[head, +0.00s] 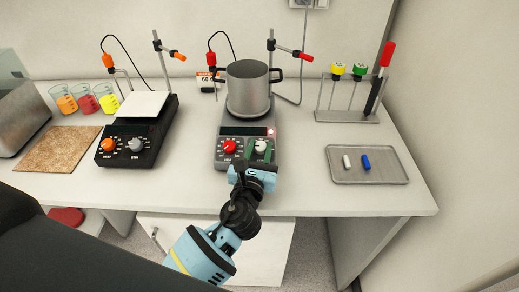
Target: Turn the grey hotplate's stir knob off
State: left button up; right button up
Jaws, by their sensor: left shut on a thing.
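The grey hotplate (233,113) stands mid-table with a steel pot (247,88) on its top plate. Its front panel has a red knob (229,147) on the left and a pale stir knob (261,146) on the right. A small red light shows at the panel's upper right. My left gripper (259,154) reaches in from the front and is shut on the stir knob, with its fingers around it. The fingers partly hide the knob, and I cannot read its setting. My right gripper is not in view.
A black hotplate (126,157) with orange and grey knobs stands to the left. Several beakers and a cork mat (58,150) lie farther left. A metal tray (389,177) with two small bars and a rack (345,117) are at right. The tabletop between hotplate and tray is clear.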

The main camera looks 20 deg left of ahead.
pick_arm(q)
jog(key=o, duration=0.7)
jog(key=s, duration=0.7)
jog(key=shift+d+f, duration=0.35)
jog(key=shift+s, duration=0.4)
